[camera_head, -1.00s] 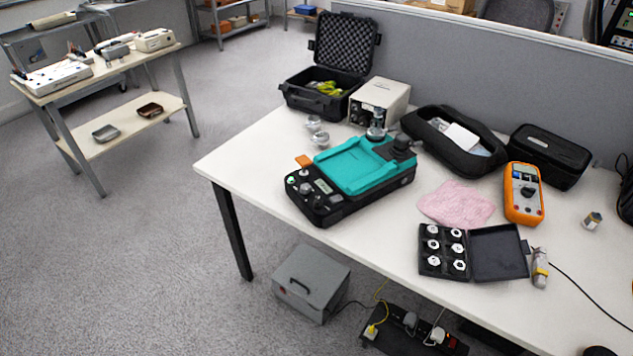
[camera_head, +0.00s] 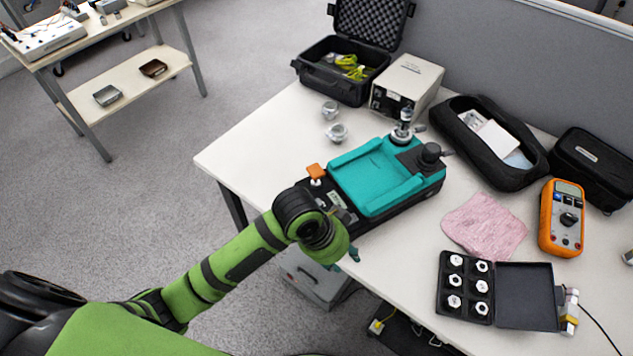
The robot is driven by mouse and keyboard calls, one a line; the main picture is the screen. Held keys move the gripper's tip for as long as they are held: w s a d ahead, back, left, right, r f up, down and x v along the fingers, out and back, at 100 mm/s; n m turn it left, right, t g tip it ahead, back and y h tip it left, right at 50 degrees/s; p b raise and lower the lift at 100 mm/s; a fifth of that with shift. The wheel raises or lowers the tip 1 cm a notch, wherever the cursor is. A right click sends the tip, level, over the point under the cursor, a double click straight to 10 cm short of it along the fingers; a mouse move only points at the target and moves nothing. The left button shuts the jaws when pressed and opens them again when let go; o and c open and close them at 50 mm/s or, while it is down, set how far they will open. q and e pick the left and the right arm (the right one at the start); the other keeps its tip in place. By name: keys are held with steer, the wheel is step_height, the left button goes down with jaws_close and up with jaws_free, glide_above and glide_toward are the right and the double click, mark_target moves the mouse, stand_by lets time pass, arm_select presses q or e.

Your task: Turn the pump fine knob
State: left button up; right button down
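The turquoise and black calibrator with the pump (camera_head: 372,178) lies on the white table. A black round knob (camera_head: 430,153) and a metal fitting (camera_head: 403,128) stand at its far right end. I cannot tell which control is the fine knob. My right gripper is not in view.
Two metal pieces (camera_head: 336,132), a beige box (camera_head: 407,84) and an open black case (camera_head: 343,72) stand behind. A black pouch (camera_head: 490,145), pink cloth (camera_head: 484,226), orange multimeter (camera_head: 562,218) and open adapter case (camera_head: 528,296) lie right. The table's left corner is clear.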

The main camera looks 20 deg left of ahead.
arm_select(q)
steer(key=shift+w+r+m+g, duration=0.15)
steer(key=shift+w+m+g, duration=0.15)
steer(key=shift+w+m, duration=0.5)
steer(key=w+a+r, duration=0.1)
steer(key=w+a+r+m+y, duration=0.1)
steer(key=w, duration=0.1)
steer(key=w+a+m+y, duration=0.1)
steer(key=w, duration=0.1)
steer(key=shift+r+g, duration=0.4)
steer(key=shift+m+g+y, duration=0.3)
steer(key=shift+g+y, duration=0.1)
steer(key=shift+y, duration=0.5)
steer(key=w+a+r, duration=0.1)
steer(key=a, duration=0.1)
steer(key=w+a+r, duration=0.1)
steer(key=w+a, duration=0.1)
steer(key=w+a+r, duration=0.1)
steer(key=a+r, duration=0.1)
steer(key=shift+w+r, duration=0.1)
steer(key=shift+w, duration=0.3)
steer(key=shift+f+p, duration=0.5)
steer(key=shift+f, duration=3)
jaws_close()
